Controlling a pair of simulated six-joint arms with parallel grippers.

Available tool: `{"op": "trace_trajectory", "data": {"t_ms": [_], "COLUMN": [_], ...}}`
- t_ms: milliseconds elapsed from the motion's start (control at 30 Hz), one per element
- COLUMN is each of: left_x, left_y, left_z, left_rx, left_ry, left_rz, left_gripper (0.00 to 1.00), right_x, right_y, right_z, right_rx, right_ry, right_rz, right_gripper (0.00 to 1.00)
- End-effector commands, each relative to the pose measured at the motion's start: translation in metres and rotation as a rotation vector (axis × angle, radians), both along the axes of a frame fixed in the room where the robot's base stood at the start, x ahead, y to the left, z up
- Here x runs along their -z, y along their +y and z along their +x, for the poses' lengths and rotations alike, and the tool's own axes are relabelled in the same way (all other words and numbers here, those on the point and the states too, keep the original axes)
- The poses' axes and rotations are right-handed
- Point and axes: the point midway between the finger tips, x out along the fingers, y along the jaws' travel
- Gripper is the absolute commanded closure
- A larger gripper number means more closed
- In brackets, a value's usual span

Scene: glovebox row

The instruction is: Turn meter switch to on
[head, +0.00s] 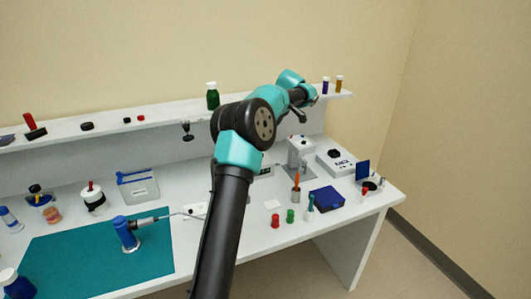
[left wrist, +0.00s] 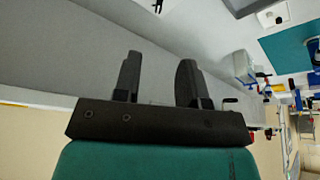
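I cannot tell for certain which device is the meter. A small unit with a dark, greenish display (head: 264,172) stands against the back panel in the head view, partly behind my arm. A pale box with a dark round top and small front markings (head: 341,164) stands further right. No switch can be made out on either, so its position is unclear. My left gripper (head: 303,104) is raised near the right end of the shelf, apart from both devices. In the left wrist view its two fingers (left wrist: 158,82) are spread, with nothing between them. My right gripper is not in view.
A teal mat (head: 95,258) with a blue tool (head: 125,234) covers the left of the bench. A shelf (head: 103,127) with bottles runs along the back. A blue box (head: 327,199) and several small bottles stand at the right. The bench front near centre-right has free room.

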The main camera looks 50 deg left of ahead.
Motion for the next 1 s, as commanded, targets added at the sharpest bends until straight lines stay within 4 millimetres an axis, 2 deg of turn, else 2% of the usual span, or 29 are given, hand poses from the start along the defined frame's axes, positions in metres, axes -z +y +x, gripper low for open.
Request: {"op": "trace_trajectory", "data": {"t_ms": [167,367,1000], "left_x": [0.006,0.027,0.127], "left_y": [0.002,0.011,0.051], "left_z": [-0.001,-0.002,-0.008], "left_rx": [0.001,0.002,0.002], "left_ry": [0.002,0.004,0.003], "left_rz": [-0.001,-0.002,-0.002], "left_gripper": [0.62,0.62,0.62], "right_x": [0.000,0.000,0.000], "right_y": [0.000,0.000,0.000], "right_z": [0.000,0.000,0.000], "right_rx": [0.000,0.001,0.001], "right_ry": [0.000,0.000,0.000], "right_rz": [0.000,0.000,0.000], "right_gripper": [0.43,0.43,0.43]}}
